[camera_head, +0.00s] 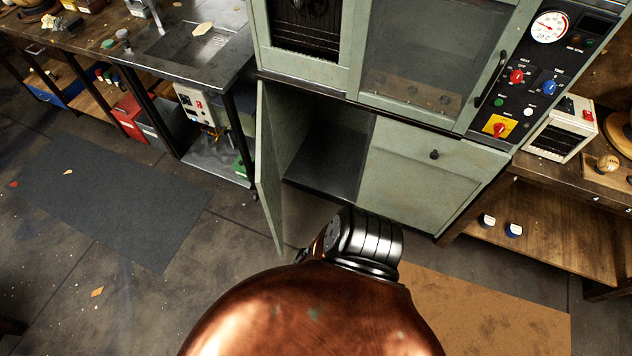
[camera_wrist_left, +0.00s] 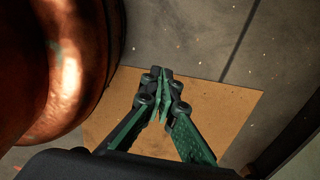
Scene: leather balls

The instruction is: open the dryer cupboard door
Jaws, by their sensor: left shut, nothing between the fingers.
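The green-grey dryer cupboard (camera_head: 315,150) stands at the centre of the head view. Its lower left door (camera_head: 267,165) is swung outward, and the dark compartment (camera_head: 325,160) behind it is open to view. The lower right door (camera_head: 415,175) is shut and has a dark knob (camera_head: 434,154). My left gripper (camera_wrist_left: 160,76) is shut and empty in the left wrist view, above the brown mat (camera_wrist_left: 235,110). It touches no door there. The head view does not show the left fingers, and my right gripper is in neither view.
A sink bench (camera_head: 175,55) stands left of the cupboard, and a wooden workbench (camera_head: 545,220) stands at the right. A dark mat (camera_head: 115,200) lies on the floor at the left. The open door sticks out over the floor between the sink bench and the cupboard.

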